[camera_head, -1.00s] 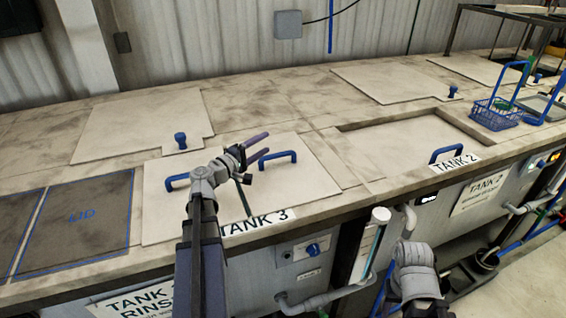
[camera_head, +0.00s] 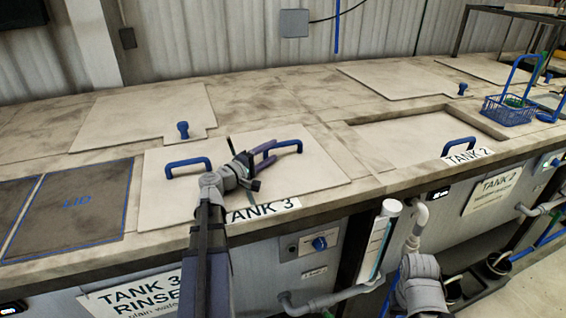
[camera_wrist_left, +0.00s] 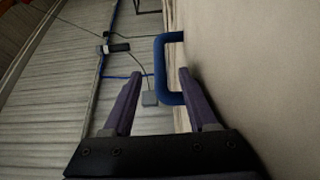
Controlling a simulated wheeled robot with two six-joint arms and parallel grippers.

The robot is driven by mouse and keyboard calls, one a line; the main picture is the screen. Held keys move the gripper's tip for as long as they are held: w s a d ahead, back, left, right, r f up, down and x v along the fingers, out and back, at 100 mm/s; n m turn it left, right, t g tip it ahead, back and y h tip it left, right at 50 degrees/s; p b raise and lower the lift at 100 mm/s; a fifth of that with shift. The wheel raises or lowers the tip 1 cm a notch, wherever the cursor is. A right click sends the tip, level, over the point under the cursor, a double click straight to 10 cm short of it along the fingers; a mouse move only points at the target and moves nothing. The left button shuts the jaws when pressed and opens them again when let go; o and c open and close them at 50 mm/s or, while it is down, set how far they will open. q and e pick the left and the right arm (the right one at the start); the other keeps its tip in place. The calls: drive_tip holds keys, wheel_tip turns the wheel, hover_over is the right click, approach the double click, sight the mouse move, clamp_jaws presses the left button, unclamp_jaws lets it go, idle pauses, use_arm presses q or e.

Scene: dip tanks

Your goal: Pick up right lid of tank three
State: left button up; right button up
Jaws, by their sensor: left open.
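The right lid of tank three (camera_head: 312,172) is a flat pale panel behind the TANK 3 label, with a blue bar handle (camera_head: 287,143). My left gripper (camera_head: 272,154) is open at this handle, just in front of and left of it. In the left wrist view the blue handle (camera_wrist_left: 160,68) shows ahead, its bar in line with the gap between the open fingers (camera_wrist_left: 157,85). The right finger is close to the handle; contact cannot be told. My right gripper is not in view.
The left lid (camera_head: 160,205) has its own blue handle (camera_head: 188,166), close to my left arm. A dark board marked LID (camera_head: 75,215) lies at left. Tank 2 (camera_head: 415,140) is at right, with a blue basket (camera_head: 508,110) beyond it.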

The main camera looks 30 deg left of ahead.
sight(279, 147)
use_arm(q)
drive_tip(key=x, duration=0.6)
drive_tip(key=shift+w, duration=0.2)
clamp_jaws()
idle(0.4)
idle(0.9)
